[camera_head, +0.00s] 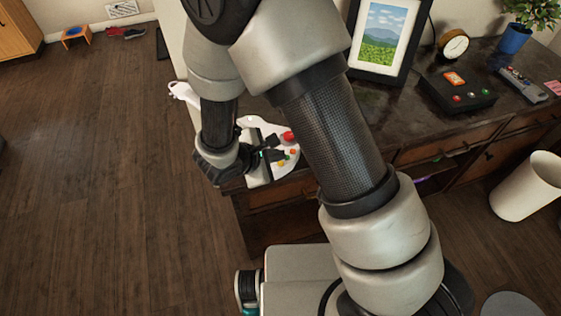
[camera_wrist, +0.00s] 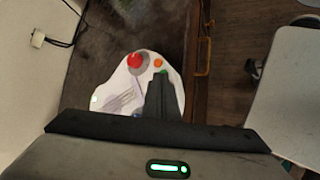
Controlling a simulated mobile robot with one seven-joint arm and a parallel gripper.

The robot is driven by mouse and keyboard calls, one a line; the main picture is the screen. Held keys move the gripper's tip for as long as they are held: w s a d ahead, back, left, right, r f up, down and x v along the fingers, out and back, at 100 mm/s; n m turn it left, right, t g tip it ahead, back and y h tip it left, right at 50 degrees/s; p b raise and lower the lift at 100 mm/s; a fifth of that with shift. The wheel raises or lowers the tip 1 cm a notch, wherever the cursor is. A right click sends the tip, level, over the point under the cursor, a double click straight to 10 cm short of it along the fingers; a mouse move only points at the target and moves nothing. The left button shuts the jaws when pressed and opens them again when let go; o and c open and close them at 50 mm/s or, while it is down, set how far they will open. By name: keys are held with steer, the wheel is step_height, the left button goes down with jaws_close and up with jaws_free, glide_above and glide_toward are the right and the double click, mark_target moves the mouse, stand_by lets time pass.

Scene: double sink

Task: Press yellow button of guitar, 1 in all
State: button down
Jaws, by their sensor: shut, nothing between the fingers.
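A white toy guitar (camera_head: 257,174) lies on the left end of the dark desk, with a large red button (camera_head: 288,137) and small orange, green and yellow ones. The yellow button (camera_head: 281,163) shows just below my gripper (camera_head: 277,155), which is shut and empty, its tips over the guitar body. I cannot tell whether they touch it. In the wrist view the guitar (camera_wrist: 110,88) lies beneath my gripper (camera_wrist: 158,78), with the red button (camera_wrist: 134,61), orange button (camera_wrist: 158,62) and green button (camera_wrist: 163,72) visible. The yellow button is not visible there, likely hidden by the fingers.
On the desk (camera_head: 400,125) stand a picture frame (camera_head: 383,35), a black box with buttons (camera_head: 457,91), a clock (camera_head: 454,45), a grey device (camera_head: 523,84) and a potted plant (camera_head: 515,38). A white bin (camera_head: 527,187) stands at the right. The floor at left is mostly clear.

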steer(key=shift+f, duration=0.15)
stand_by(0.6)
steer(key=shift+f+b, duration=0.3)
steer(key=shift+b, duration=0.45)
steer(key=shift+f+b, duration=0.45)
steer(key=shift+b, duration=0.2)
stand_by(0.4)
steer(key=shift+r+p, duration=0.45)
steer(key=shift+r, duration=0.45)
steer(key=shift+r, duration=0.1)
steer(key=shift+r+p, duration=1.5)
steer(key=shift+r, duration=0.9)
